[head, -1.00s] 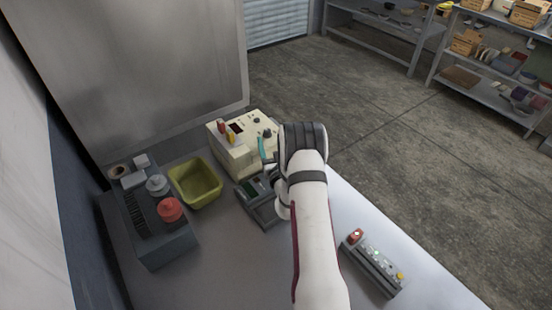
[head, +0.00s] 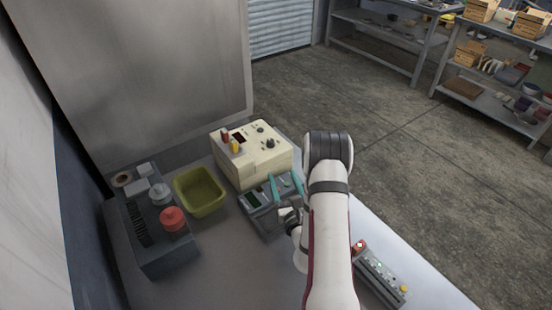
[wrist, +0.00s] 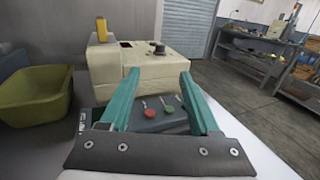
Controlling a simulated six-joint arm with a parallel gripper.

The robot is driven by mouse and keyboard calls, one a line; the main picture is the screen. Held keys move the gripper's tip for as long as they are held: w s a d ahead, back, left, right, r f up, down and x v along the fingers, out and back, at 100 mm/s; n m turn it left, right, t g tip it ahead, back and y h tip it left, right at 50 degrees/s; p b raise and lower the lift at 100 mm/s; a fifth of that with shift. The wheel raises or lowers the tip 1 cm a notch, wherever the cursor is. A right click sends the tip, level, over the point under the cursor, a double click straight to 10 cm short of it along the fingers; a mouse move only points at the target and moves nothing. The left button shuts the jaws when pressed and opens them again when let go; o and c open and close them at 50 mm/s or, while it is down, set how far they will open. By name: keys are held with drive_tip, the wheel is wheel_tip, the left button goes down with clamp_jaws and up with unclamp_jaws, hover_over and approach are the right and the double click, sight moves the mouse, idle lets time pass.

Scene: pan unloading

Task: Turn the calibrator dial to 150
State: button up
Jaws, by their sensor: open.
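The cream calibrator box (head: 255,162) stands at the back of the bench, with black dials, one nearer the front (head: 270,142) and one behind (head: 261,128), and a dark red display (head: 239,138). In the wrist view the box (wrist: 140,68) is ahead, with one black dial (wrist: 157,48) on its top. The dial's setting is too small to read. My gripper (head: 285,181) has teal fingers, spread and empty. In the wrist view the fingers (wrist: 160,75) point toward the box front, apart from the dial.
A grey meter (head: 256,205) with a small screen lies in front of the box, under my fingers. A yellow-green bin (head: 200,192) stands left, beside a dark rack (head: 160,250) with a red-capped item (head: 172,218). A button strip (head: 382,279) lies at right.

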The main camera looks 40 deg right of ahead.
sight(271, 144)
drive_tip(key=x, duration=1.5)
drive_tip(key=shift+r, duration=0.1)
drive_tip(key=shift+a, duration=0.1)
clamp_jaws()
